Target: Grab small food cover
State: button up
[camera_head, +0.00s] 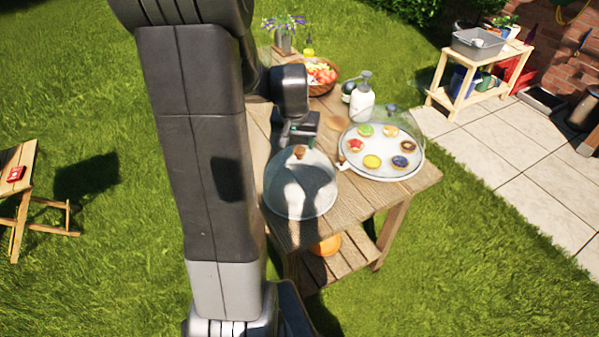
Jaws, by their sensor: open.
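A clear domed food cover (300,190) with a small brown knob on top stands near the front left of the wooden table (415,183). A second clear cover (412,122) appears to stand over a round tray (376,176) of colourful tarts to the right; its outline is faint. The left cover looks the smaller of the two. My gripper (302,146) is open, just above and behind the left cover's knob. I cannot tell whether the knob lies between the fingers. My arm hides the table's left side.
A white pump bottle (362,98), a dark bottle (348,90), a basket of red and pale food (321,77) and a flower pot (284,40) stand at the back. An orange round object (326,245) is on the lower shelf. A wooden stool (18,175) stands far left.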

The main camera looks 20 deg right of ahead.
aim_at(299, 151)
jog(key=f, duration=0.3)
jog(key=shift+d+f+p, duration=0.15)
jog(key=shift+d+p, duration=0.05)
jog(key=shift+p, duration=0.2)
jog(key=shift+w+d+f, duration=0.1)
jog(key=shift+w+f, duration=0.1)
jog(key=shift+f, duration=0.4)
grip_shut()
jog(key=shift+r, duration=0.1)
